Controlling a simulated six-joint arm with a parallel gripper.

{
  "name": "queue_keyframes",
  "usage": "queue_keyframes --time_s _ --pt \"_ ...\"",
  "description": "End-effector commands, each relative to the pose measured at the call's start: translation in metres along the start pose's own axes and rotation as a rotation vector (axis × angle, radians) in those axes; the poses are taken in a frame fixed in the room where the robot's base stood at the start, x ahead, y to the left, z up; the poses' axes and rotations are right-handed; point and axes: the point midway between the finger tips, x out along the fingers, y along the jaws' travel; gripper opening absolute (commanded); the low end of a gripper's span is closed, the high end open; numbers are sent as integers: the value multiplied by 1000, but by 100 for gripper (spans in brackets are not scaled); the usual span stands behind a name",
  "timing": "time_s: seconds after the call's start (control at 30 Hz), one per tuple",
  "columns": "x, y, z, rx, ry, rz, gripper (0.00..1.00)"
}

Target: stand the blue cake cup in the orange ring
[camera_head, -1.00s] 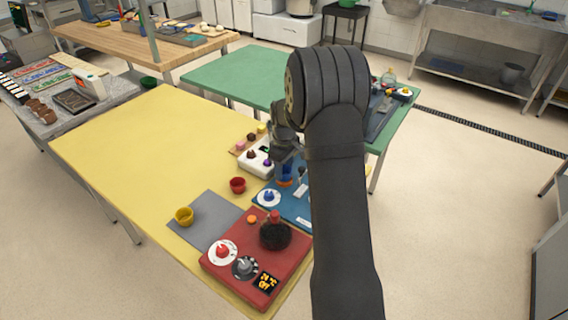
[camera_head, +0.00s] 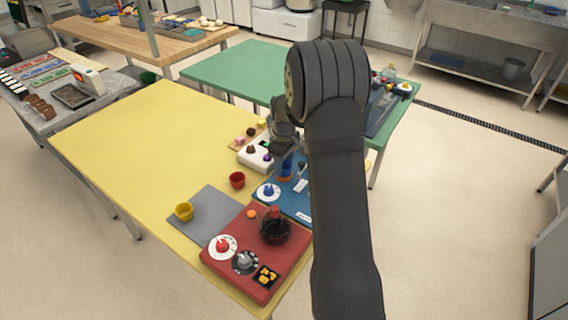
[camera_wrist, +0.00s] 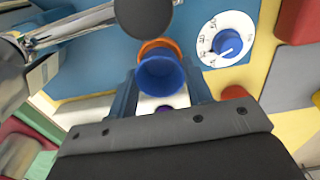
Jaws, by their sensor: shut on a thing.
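The blue cake cup (camera_head: 286,165) is held in my gripper (camera_head: 285,154), seen from above in the wrist view (camera_wrist: 161,76) between the two fingers (camera_wrist: 162,92). The orange ring (camera_head: 285,179) is on the blue panel, just below the cup in the head view. In the wrist view the ring (camera_wrist: 155,45) shows as an arc around the cup's far edge, with the cup covering much of it. I cannot tell whether the cup's base is inside the ring or just above it. My arm hides part of the blue panel.
The blue panel (camera_head: 294,206) has a white dial with a blue knob (camera_head: 268,191) close to the ring. A red cup (camera_head: 237,180) and a yellow cup (camera_head: 184,211) stand nearby. A red panel (camera_head: 222,262) lies in front. The yellow tabletop (camera_head: 140,135) is widely clear at left.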

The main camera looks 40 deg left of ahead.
Motion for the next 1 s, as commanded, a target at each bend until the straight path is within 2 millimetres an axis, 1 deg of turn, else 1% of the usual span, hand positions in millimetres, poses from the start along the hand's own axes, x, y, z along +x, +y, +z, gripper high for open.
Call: queue_keyframes --time_s 0.37,0.93,0.97,1.0 --pt "1 0 0 0 0 0 24" --pt "13 0 0 0 -1 -1 24" --pt "12 0 0 0 0 0 50" --pt "12 0 0 0 0 0 55"
